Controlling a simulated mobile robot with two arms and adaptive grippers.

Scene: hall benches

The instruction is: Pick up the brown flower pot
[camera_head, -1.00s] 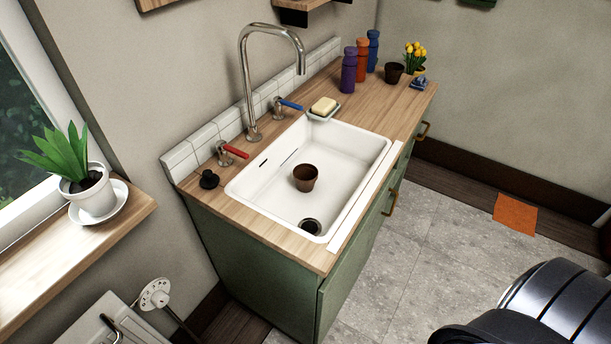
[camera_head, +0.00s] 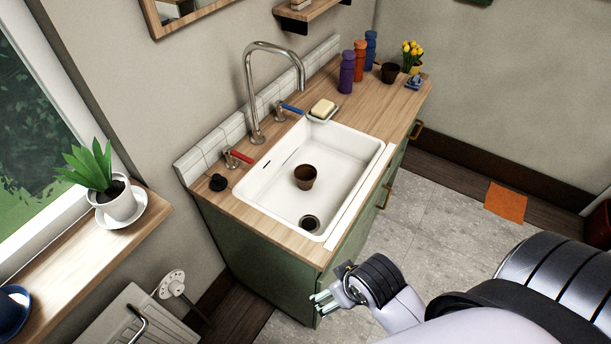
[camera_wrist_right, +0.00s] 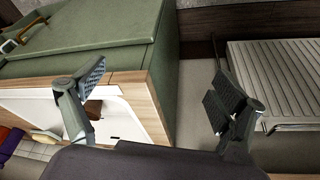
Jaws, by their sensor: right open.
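A small brown flower pot (camera_head: 305,177) stands upright in the white sink (camera_head: 340,146), near its middle and above the drain. A second, darker brown pot (camera_head: 390,73) stands at the far end of the counter. My right gripper (camera_head: 324,301) is low in front of the cabinet's near corner, apart from the sink and both pots. In the right wrist view my right gripper (camera_wrist_right: 157,88) is open, with nothing between its fingers. A brown patch behind its left finger is likely the pot in the sink, mostly hidden. My left gripper is not in view.
A tall faucet (camera_head: 252,95), red and blue handles and a soap dish (camera_head: 323,110) line the sink's back. Several bottles (camera_head: 347,73) and yellow flowers (camera_head: 412,54) stand at the far end. A potted plant (camera_head: 117,203) is on the left sill.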

